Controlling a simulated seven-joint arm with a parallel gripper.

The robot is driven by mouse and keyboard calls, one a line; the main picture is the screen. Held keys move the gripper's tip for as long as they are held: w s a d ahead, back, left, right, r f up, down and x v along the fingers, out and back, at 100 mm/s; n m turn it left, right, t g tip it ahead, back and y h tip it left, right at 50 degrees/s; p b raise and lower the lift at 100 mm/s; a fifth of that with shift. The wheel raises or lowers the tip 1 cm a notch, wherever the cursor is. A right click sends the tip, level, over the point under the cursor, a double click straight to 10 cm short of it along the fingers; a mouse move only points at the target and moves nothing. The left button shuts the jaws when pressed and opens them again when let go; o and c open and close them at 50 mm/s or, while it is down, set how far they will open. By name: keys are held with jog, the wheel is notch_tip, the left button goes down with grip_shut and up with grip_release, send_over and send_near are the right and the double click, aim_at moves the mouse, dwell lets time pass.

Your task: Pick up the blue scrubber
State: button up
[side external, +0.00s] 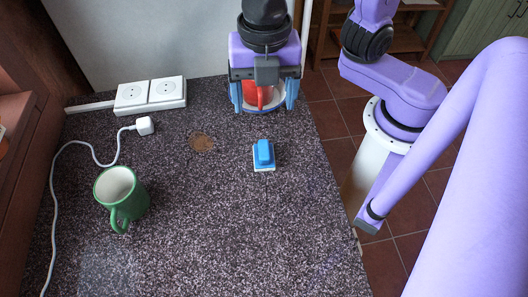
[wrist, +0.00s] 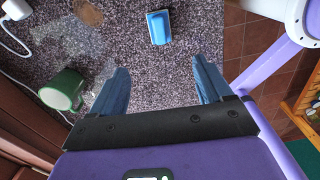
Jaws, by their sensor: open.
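The blue scrubber (side external: 264,154) has a blue handle on a white base and lies on the dark speckled countertop (side external: 220,220), right of its middle. It also shows in the wrist view (wrist: 159,27) near the top, beyond my fingertips and between their lines. My gripper (side external: 264,100) is open and empty. In the side view it hangs near the far end of the counter, behind the scrubber and apart from it. Its two blue fingers (wrist: 163,75) are spread wide in the wrist view.
A green mug (side external: 122,198) stands at the left of the counter. A white power strip (side external: 150,95) with a plug and cable (side external: 90,150) lies at the back left. A red object with a pale rim (side external: 263,94) shows behind my gripper. The counter around the scrubber is clear.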

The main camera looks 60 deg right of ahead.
aim_at(264, 150)
notch_tip(264, 150, down, 16)
jog(key=shift+f, duration=0.15)
dwell(0.7)
jog(key=c, duration=1.1)
